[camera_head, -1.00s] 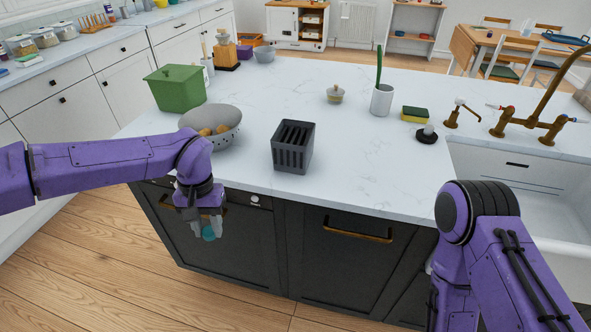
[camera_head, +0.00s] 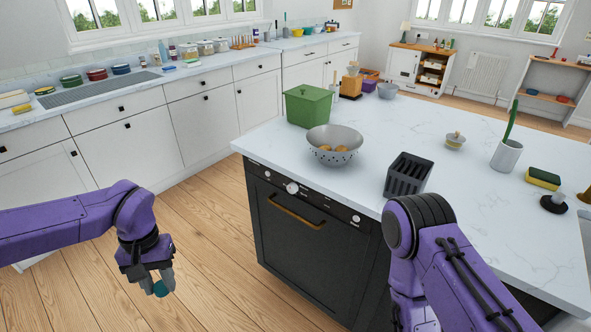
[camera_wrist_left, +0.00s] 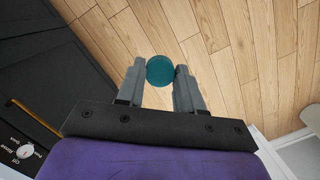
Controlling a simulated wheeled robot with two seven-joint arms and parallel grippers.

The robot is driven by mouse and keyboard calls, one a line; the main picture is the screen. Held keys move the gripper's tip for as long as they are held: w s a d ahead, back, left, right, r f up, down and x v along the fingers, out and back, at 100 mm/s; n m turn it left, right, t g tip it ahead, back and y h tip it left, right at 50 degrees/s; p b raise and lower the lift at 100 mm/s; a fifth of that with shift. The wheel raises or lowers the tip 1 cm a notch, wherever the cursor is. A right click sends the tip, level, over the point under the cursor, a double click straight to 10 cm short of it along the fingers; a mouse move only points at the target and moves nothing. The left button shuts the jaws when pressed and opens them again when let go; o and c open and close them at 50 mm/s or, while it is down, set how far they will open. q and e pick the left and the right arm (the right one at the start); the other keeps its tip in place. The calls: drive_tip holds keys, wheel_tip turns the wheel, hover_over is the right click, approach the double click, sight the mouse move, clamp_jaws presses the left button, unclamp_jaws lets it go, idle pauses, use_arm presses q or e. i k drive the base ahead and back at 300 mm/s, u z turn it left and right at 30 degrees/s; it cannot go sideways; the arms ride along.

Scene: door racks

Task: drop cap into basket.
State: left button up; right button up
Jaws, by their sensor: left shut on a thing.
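My left gripper (camera_head: 152,284) is shut on a round teal cap (camera_head: 160,289) and holds it above the wooden floor, left of the island. In the left wrist view the cap (camera_wrist_left: 160,70) sits between the two grey fingertips (camera_wrist_left: 160,78). No basket for the cap can be made out for certain. A dark grey slotted holder (camera_head: 408,175) stands on the island's worktop, well to the right of the gripper. My right arm shows at the lower right, but its gripper is out of the picture.
A dishwasher front (camera_head: 300,235) faces the gripper. Open floor (camera_head: 215,240) lies between island and white cabinets.

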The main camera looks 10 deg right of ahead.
sight(395, 192)
drive_tip(key=u, duration=0.9)
drive_tip(key=i, duration=1.05)
drive_tip(key=z, duration=2.6)
